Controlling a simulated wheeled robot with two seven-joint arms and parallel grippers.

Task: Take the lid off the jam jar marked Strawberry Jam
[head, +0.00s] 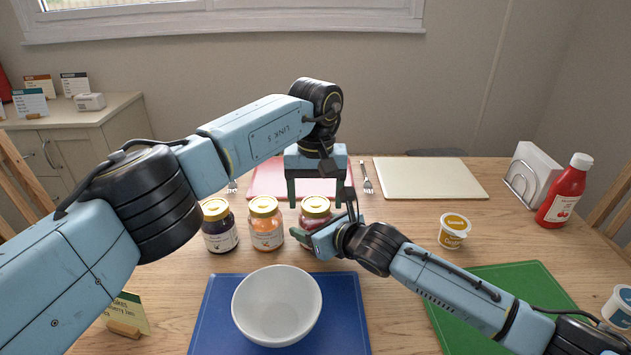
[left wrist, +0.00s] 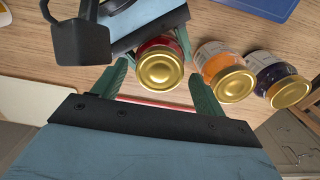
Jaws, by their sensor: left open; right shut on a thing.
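Three gold-lidded jars stand in a row: a dark one (head: 220,232), an orange one (head: 266,232) and a red one (head: 315,210). Their label print is too small to read. The red jar's gold lid (left wrist: 160,70) is on it. My left gripper (head: 314,192) is open, fingers pointing down, just behind and above the red jar. In the left wrist view its fingers (left wrist: 158,88) stand on either side of the red jar's lid, apart from it. My right gripper (head: 318,230) is shut on the red jar from the front right and hides much of its body.
A white bowl (head: 277,304) sits on a blue mat (head: 350,320) in front. A card (head: 130,308) stands front left. A yellow-labelled tub (head: 454,231), green board (head: 530,280), ketchup bottle (head: 566,192) and napkin holder (head: 532,175) are right. A pink board (head: 262,180) lies behind.

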